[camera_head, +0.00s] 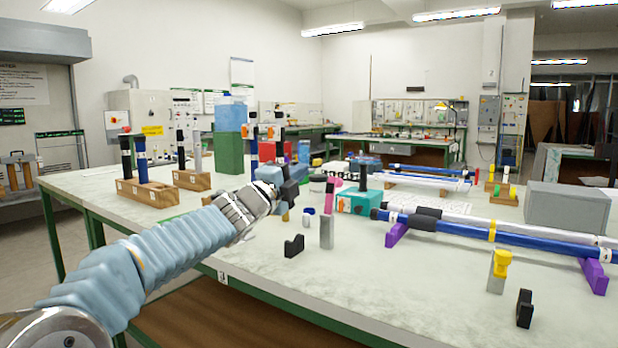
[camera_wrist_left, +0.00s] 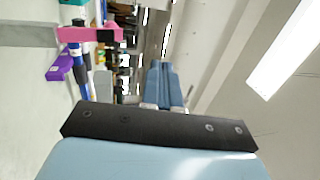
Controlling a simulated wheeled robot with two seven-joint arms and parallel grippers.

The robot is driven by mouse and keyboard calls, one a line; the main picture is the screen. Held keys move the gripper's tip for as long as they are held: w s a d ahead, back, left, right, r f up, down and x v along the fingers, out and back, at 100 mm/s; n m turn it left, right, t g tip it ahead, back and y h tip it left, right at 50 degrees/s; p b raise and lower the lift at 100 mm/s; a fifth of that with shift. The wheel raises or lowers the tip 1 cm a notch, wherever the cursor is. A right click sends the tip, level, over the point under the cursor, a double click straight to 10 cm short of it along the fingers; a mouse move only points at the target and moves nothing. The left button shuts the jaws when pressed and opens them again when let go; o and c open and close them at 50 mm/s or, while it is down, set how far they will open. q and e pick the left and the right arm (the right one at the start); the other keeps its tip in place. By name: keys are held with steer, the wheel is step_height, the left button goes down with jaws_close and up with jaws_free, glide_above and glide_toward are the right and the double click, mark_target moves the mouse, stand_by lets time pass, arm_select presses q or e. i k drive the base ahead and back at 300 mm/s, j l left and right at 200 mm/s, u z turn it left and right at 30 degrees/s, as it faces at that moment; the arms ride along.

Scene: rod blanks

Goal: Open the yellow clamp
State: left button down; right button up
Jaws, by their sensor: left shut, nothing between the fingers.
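The yellow clamp (camera_head: 502,263) sits on top of a short grey post (camera_head: 496,283) at the front right of the table, beside a black cradle (camera_head: 524,308). It is too small to tell whether it is open or shut. My left gripper (camera_head: 291,188) is shut and empty, above the middle of the table, well to the left of and behind the yellow clamp. A pink clamp (camera_head: 329,191) on another grey post (camera_head: 326,231) stands nearer to it. The pink clamp also shows, sideways, in the left wrist view (camera_wrist_left: 88,34). My right gripper is in neither view.
A blue rod (camera_head: 460,227) lies on purple stands (camera_head: 397,234) behind the yellow clamp. A black cradle (camera_head: 294,245) stands beside the pink clamp's post. A grey box (camera_head: 567,207) stands at the right.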

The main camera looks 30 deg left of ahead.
mark_target(503, 258)
steer(key=k+j, duration=0.1)
steer(key=k, duration=0.9)
